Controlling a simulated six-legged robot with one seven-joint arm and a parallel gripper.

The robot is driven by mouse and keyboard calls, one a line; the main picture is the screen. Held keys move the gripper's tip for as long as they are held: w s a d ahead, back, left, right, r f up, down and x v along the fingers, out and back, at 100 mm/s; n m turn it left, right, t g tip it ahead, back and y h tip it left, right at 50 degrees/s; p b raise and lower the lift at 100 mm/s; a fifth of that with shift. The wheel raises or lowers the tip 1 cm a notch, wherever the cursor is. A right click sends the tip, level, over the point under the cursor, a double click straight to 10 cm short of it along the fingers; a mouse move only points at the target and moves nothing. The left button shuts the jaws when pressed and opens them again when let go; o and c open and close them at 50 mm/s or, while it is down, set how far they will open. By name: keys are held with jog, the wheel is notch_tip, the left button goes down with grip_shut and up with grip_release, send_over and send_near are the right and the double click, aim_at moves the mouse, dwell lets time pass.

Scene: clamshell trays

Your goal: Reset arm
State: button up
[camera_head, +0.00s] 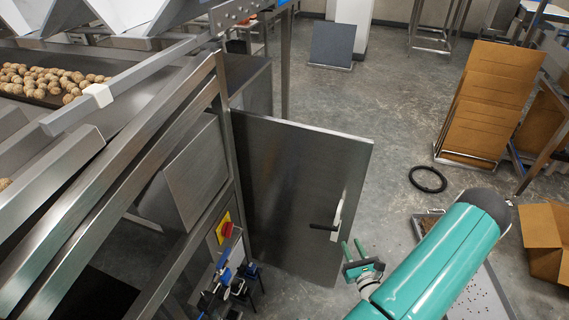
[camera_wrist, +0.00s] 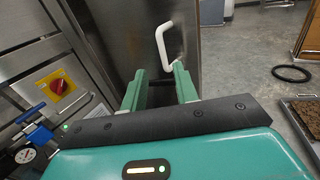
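My gripper (camera_head: 353,249) is at the end of my teal arm, low in front of the open steel cabinet door in the head view. In the wrist view my gripper (camera_wrist: 160,88) shows its two green fingers apart with nothing between them. In the wrist view a white handle (camera_wrist: 160,45) stands just beyond the fingertips. The gap between fingers and handle is hard to judge, but the fingers are not closed around it.
A red switch on a yellow plate (camera_head: 224,228) and a gauge (camera_wrist: 25,156) are at the left. A black ring (camera_head: 428,179), stacked brown boards (camera_head: 490,100) and a cardboard box (camera_head: 545,240) are at the right.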

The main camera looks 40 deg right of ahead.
jog(key=w+a+r+n+g+y, duration=0.4)
jog(key=w+a+r+n+y, duration=0.2)
jog(key=a+r+n+y, duration=0.45)
jog(key=w+a+r+n+g+y, duration=0.3)
jog(key=w+a+r+n+y, duration=0.3)
jog(key=a+r+n+y, duration=0.45)
jog(key=s+a+r+n+g+h, duration=0.2)
jog(key=a+r+n+g+h, duration=0.15)
jog(key=a+n, duration=0.25)
jog(key=s+a+r+n+g+h, duration=0.3)
jog(key=a+n+g, duration=0.2)
jog(key=a, duration=0.1)
jog(key=s+a+r+n+t+h, duration=0.1)
jog(key=s+r+n+t+h, duration=0.1)
jog(key=r+n+h, duration=0.1)
jog(key=s+a+r+n+t+h, duration=0.1)
jog(key=r+n+h, duration=0.3)
jog(key=r, duration=0.4)
jog(key=shift+s+a+r+n+t, duration=0.25)
jog(key=shift+s+n+t, duration=0.3)
jog(key=shift+n+t, duration=0.35)
jog(key=shift+d, duration=0.1)
